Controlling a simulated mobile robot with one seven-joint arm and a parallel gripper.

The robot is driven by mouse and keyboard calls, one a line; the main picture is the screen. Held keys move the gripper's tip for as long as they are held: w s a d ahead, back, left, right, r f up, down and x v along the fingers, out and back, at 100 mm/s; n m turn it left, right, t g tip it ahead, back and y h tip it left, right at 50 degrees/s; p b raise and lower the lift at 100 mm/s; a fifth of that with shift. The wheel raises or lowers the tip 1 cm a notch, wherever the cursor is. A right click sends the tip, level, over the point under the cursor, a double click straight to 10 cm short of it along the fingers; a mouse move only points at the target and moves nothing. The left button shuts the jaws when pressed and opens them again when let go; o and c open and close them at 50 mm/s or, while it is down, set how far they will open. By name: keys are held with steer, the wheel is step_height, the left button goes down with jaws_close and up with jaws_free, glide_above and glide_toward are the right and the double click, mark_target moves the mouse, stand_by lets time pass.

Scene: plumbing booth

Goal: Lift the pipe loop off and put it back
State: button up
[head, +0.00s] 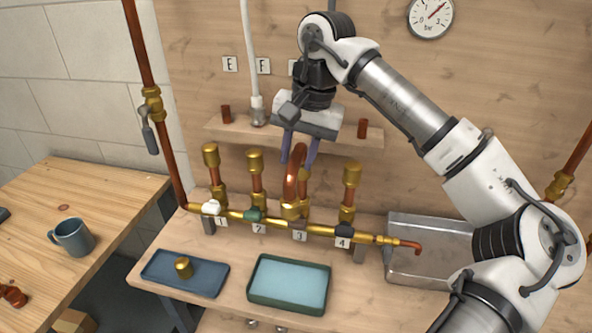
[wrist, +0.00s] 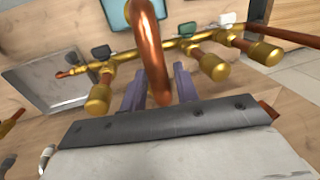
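The copper pipe loop (head: 290,187) stands upright as an arch near label 3. Its front leg meets a brass fitting (head: 293,210) on the brass manifold (head: 268,222); its rear end is partly hidden. In the wrist view the loop (wrist: 150,50) rises toward the camera. My gripper (head: 299,150) points down over the loop's top, its two purple fingers spread to either side of the copper. In the wrist view the fingers (wrist: 160,85) also flank the loop. They look apart, though contact with the pipe is hard to judge.
Capped brass-and-copper stubs (head: 211,165) stand left and right of the loop. A shelf (head: 225,132) is behind. In front lie a blue tray (head: 160,270) holding a brass cap (head: 183,267) and a green-rimmed tray (head: 257,301). A metal basin (head: 395,267) sits at right.

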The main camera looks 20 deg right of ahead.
jaws_close()
steer(key=shift+r, duration=0.15)
step_height(320, 180, up, 24)
steer(key=p, duration=0.9)
steer(key=shift+r, duration=0.15)
stand_by(0.3)
